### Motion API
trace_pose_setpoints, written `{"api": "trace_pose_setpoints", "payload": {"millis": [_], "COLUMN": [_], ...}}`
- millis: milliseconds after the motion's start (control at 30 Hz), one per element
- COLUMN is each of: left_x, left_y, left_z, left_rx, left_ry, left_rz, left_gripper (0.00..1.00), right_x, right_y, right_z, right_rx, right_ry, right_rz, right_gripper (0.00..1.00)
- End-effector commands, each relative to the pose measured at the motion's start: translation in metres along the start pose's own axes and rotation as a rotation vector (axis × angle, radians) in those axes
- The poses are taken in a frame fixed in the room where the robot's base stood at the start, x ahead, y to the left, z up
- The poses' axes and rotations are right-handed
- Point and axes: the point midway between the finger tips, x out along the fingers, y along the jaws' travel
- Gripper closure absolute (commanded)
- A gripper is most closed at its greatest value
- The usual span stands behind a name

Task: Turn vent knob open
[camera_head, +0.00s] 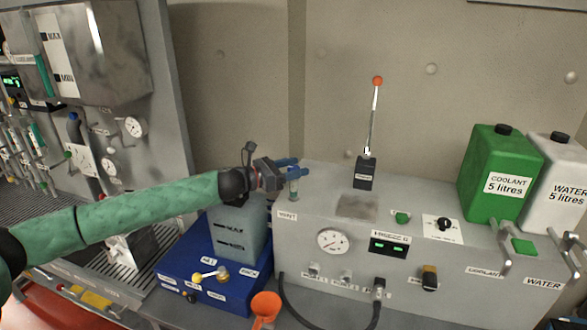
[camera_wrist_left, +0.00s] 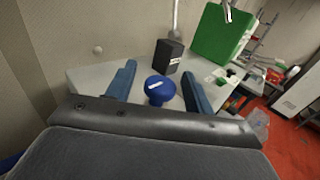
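The vent knob (camera_wrist_left: 160,88) is round and blue with a white mark on top, in the left wrist view. It stands on the grey console, above the VENT label (camera_head: 287,216) in the head view. There its top is largely hidden by my fingers, and a short stem (camera_head: 294,188) shows below them. My left gripper (camera_head: 291,168) is open at the console's back left corner. In the left wrist view its two blue fingers (camera_wrist_left: 159,84) are apart, one on each side of the knob, with gaps visible. My right gripper is not in view.
A black box with an orange-tipped lever (camera_head: 364,172) stands right of the knob. A green coolant container (camera_head: 500,160) and a white water container (camera_head: 560,190) are farther right. A translucent tank (camera_head: 238,232) on a blue box (camera_head: 180,272) sits below my left forearm.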

Motion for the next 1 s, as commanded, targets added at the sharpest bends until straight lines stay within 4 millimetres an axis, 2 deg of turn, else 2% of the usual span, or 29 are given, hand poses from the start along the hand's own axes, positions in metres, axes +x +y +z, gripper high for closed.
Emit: {"api": "trace_pose_setpoints", "payload": {"millis": [267, 567, 667, 700, 767, 1000], "left_x": [-0.005, -0.044, -0.057, -0.061, -0.067, -0.078], "left_y": [0.0, 0.001, 0.001, 0.001, 0.001, 0.001], "left_z": [-0.002, -0.005, -0.004, -0.004, -0.003, -0.001], "left_rx": [0.001, 0.003, 0.0, 0.001, 0.001, 0.0], "left_ry": [0.0, 0.0, 0.0, 0.0, 0.0, 0.0], "left_rz": [-0.001, 0.001, 0.001, 0.002, 0.001, 0.001], "left_gripper": [0.47, 0.47, 0.47, 0.47, 0.47, 0.47], "right_x": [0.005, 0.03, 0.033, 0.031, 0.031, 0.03], "right_y": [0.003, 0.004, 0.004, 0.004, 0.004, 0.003], "right_z": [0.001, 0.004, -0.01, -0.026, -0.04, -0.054], "right_rx": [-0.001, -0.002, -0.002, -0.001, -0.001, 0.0], "right_ry": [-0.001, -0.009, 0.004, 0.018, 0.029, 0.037], "right_rz": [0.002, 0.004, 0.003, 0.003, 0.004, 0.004], "right_gripper": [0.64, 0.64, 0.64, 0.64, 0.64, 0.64]}}
